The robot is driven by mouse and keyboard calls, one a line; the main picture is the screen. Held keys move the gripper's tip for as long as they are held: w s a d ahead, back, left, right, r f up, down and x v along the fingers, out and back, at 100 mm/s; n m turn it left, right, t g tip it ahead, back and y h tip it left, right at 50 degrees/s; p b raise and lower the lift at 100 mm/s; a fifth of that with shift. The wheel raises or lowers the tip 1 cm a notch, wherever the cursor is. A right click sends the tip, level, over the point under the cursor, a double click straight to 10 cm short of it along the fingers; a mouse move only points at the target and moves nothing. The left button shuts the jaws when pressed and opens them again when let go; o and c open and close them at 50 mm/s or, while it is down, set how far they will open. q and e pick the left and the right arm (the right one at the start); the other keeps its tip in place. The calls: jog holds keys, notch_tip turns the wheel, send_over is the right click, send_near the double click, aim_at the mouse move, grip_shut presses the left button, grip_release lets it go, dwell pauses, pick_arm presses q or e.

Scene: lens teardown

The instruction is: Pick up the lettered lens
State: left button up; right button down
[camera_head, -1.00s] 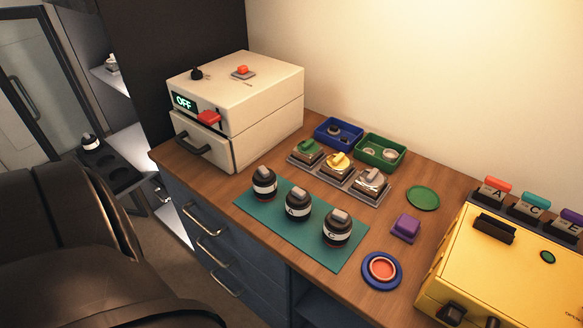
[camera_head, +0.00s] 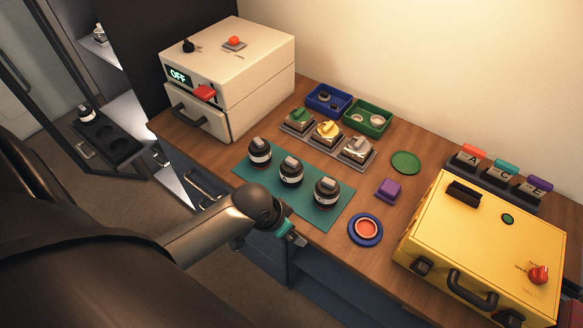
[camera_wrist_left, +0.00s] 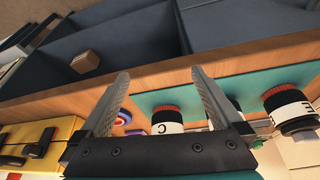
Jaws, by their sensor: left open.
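Three dark lenses with white lettered bands stand upright on a teal mat (camera_head: 249,178): a left lens (camera_head: 260,152), a middle lens (camera_head: 291,171) and a right lens (camera_head: 327,191). In the left wrist view one band reads C (camera_wrist_left: 166,127), and another lens (camera_wrist_left: 284,104) seems to read E. The middle lens is mostly hidden there by a finger. My left gripper (camera_head: 297,239) is open and empty, in front of the mat near the counter's front edge, apart from the lenses. It also shows in the left wrist view (camera_wrist_left: 158,95). My right gripper is not in view.
A yellow case (camera_head: 480,240) stands at the right and a cream oven-like box (camera_head: 230,75) at the back left. Blue and green trays, three knobbed blocks, a purple block (camera_head: 388,190) and a blue-red disc (camera_head: 366,229) surround the mat. Another lens (camera_head: 86,113) stands on a black rack.

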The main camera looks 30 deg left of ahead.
pick_arm(q)
jog(key=p, duration=0.1)
send_near(289, 165)
jog(key=s+d+f, duration=0.3)
jog(key=d+f, duration=0.1)
jog(key=w+a+r+p, duration=0.1)
jog(key=w+a+r, duration=0.1)
jog(key=a+r, duration=0.3)
jog(key=shift+m, duration=0.3)
jog(key=x, duration=0.3)
jog(key=b+x, duration=0.1)
jog(key=x, duration=0.1)
jog(key=d+x, duration=0.1)
jog(key=x, duration=0.2)
jog(key=shift+w+d+f+b, duration=0.1)
jog(key=shift+w+b, duration=0.2)
jog(key=shift+w, duration=0.15)
jog(key=shift+a+b+x, duration=0.15)
jog(key=shift+b+x, duration=0.15)
jog(key=shift+x, duration=1)
jog(key=shift+a+b+x, duration=0.1)
jog(key=shift+b+x, duration=0.15)
jog(key=shift+x, duration=1)
jog(key=shift+s, duration=0.15)
jog(key=c, duration=1.2)
jog(key=shift+c, duration=0.2)
